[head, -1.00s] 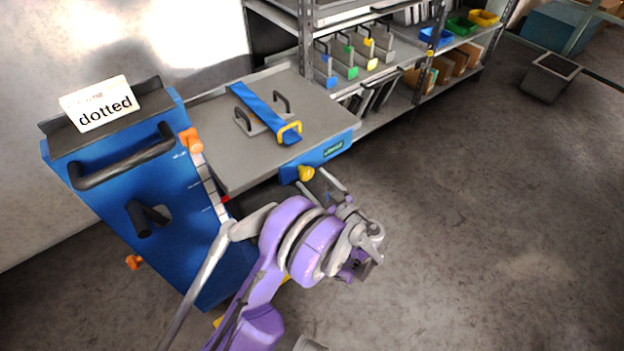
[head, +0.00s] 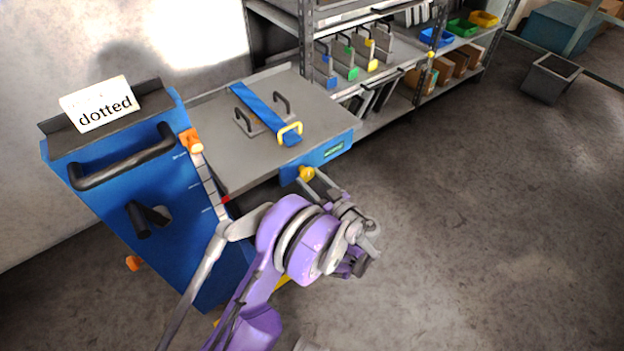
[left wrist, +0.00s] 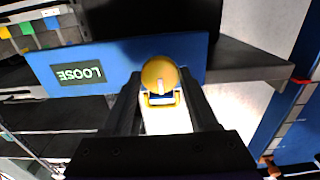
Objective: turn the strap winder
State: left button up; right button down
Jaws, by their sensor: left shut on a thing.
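The strap winder is a round yellow knob (head: 306,173) on the blue front panel (head: 300,168) of a grey-topped bench. In the left wrist view the knob (left wrist: 160,75) shows a pale mark. My left gripper (head: 313,180) is shut on the knob; its dark fingers stand either side of it in the left wrist view (left wrist: 162,92). A blue strap (head: 262,108) lies across a grey plate with two dark handles on the bench top, its near end at a yellow loop (head: 289,130). My right gripper is not in view.
A blue cabinet (head: 185,215) with black handles and a "dotted" sign (head: 100,104) stands left of the bench. Shelves (head: 405,75) with plates, boxes and coloured bins stand behind. The floor at right is clear; a grey bin (head: 550,78) stands farther back.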

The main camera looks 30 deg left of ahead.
pick_arm(q)
jog(key=shift+m, duration=0.3)
jog(key=m+b, duration=0.1)
jog(key=m, duration=0.5)
jog(key=shift+b, duration=0.3)
jog(key=m, duration=0.3)
jog(key=shift+m+b, duration=0.3)
jog(key=shift+m, duration=1.7)
jog(key=shift+m+b, duration=0.3)
jog(key=o, duration=1.4)
jog(key=p+v, duration=0.1)
jog(key=v, duration=0.9)
jog(key=shift+s+d, duration=0.2)
jog(key=shift+d, duration=0.15)
